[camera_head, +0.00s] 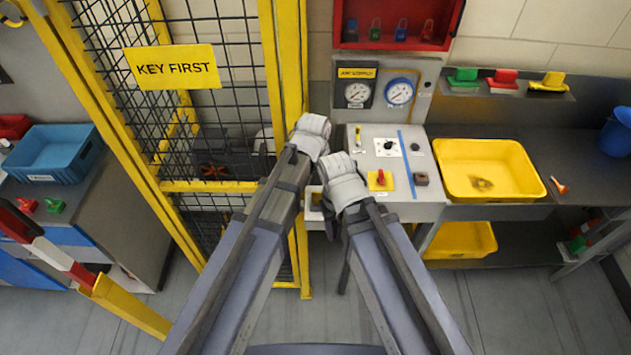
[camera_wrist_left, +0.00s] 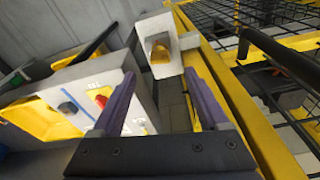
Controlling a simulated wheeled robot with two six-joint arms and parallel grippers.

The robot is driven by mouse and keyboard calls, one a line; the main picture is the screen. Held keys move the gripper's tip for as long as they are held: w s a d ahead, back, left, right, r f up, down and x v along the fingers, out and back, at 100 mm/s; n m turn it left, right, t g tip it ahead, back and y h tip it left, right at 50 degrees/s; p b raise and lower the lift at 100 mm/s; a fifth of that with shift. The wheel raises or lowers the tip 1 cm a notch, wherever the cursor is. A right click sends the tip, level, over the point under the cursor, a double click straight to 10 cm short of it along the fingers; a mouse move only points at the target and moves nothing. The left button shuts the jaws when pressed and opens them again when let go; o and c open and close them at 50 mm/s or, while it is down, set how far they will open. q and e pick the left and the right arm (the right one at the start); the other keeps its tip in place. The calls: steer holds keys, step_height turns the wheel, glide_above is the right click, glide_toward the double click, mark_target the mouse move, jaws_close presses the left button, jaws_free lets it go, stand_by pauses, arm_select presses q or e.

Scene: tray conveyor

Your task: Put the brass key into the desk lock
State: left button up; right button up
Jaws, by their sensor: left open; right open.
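The control desk (camera_head: 400,205) stands in the middle of the head view. A small brass-yellow piece (camera_head: 357,136) sits on a white plate at its back left; I cannot tell whether it is the key. A white plate with a black knob (camera_head: 389,147) lies beside it; I cannot make out the lock for certain. My right gripper (camera_head: 331,222) is open, partly hidden under its wrist at the desk's left edge. My left gripper (camera_wrist_left: 160,105) is open and empty. Beyond its fingers is a pale box with a yellow-orange inside (camera_wrist_left: 160,48).
A yellow mesh fence (camera_head: 225,186) with a "KEY FIRST" sign (camera_head: 175,67) stands close left of my arms. A yellow tray (camera_head: 490,190) stands to the right.

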mark_target(317, 192)
arm_select(q)
steer(key=f+b, duration=0.4)
steer(key=f, duration=0.1)
steer(key=w+f+b, duration=0.1)
steer(key=f+b, duration=0.1)
steer(key=b, duration=0.1)
steer(key=shift+d+f, duration=0.1)
steer(key=shift+f, duration=0.1)
jaws_close()
stand_by(0.4)
steer(key=shift+r+p, duration=0.35)
steer(key=shift+r+p, duration=1.45)
steer(key=shift+r, duration=0.2)
